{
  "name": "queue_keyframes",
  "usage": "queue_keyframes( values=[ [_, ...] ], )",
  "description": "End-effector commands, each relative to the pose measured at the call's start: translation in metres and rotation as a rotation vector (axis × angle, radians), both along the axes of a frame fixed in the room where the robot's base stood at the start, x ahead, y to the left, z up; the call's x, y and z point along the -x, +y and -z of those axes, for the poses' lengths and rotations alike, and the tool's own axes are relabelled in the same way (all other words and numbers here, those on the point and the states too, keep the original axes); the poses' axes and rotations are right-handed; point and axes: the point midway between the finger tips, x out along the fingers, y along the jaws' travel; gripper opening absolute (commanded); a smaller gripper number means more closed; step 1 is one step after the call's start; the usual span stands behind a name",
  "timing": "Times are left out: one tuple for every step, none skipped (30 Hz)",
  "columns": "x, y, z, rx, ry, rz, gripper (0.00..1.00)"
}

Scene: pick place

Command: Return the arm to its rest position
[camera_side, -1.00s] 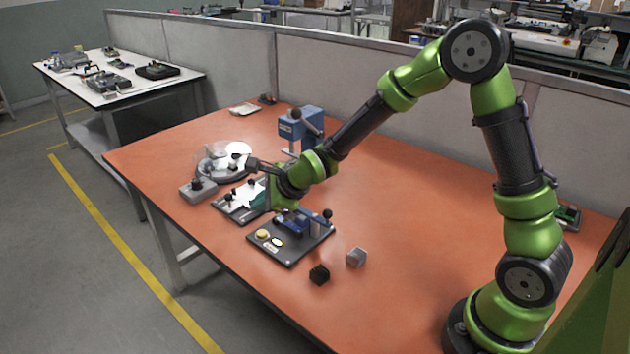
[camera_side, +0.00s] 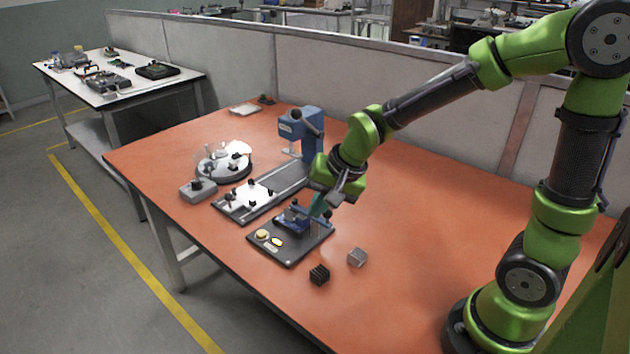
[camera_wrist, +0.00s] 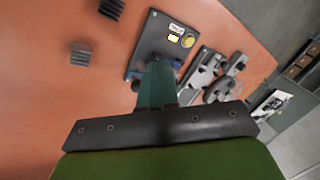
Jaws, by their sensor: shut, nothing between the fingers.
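My gripper (camera_side: 319,205) is shut and empty. In the side view it hangs in the air above the dark fixture plate (camera_side: 283,253), near its blue clamp (camera_side: 293,217). In the wrist view the teal fingers of my gripper (camera_wrist: 158,70) point towards the same plate (camera_wrist: 150,42) and hide part of it. My green and black arm is bent, with its elbow high at the upper right.
A black block (camera_side: 319,275) and a grey block (camera_side: 357,257) lie on the orange table (camera_side: 430,220). A slide fixture (camera_side: 235,208), a round dial (camera_side: 213,172) and a blue press (camera_side: 298,128) stand to the left. The table's right part is clear.

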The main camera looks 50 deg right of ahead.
Motion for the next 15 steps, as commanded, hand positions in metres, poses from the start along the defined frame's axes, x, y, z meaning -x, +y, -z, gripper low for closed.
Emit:
queue_keyframes(
  values=[
    [0.018, -0.003, -0.017, 0.044, -0.015, -0.091, 0.0],
    [0.029, -0.004, -0.024, 0.069, -0.018, -0.147, 0.0],
    [0.043, -0.005, -0.033, 0.098, -0.026, -0.215, 0.0],
    [0.054, -0.006, -0.04, 0.118, -0.033, -0.265, 0.0],
    [0.064, -0.007, -0.046, 0.136, -0.043, -0.311, 0.0],
    [0.077, -0.008, -0.054, 0.156, -0.058, -0.363, 0.0],
    [0.086, -0.008, -0.059, 0.17, -0.07, -0.398, 0.0],
    [0.095, -0.008, -0.064, 0.181, -0.084, -0.429, 0.0],
    [0.105, -0.009, -0.07, 0.192, -0.103, -0.459, 0.0],
    [0.111, -0.009, -0.074, 0.199, -0.118, -0.476, 0.0],
    [0.117, -0.009, -0.078, 0.205, -0.135, -0.487, 0.0],
    [0.123, -0.009, -0.083, 0.209, -0.156, -0.491, 0.0],
    [0.126, -0.009, -0.087, 0.21, -0.173, -0.488, 0.0],
    [0.128, -0.01, -0.091, 0.212, -0.191, -0.484, 0.0],
    [0.13, -0.01, -0.095, 0.216, -0.212, -0.48, 0.0]
  ],
)
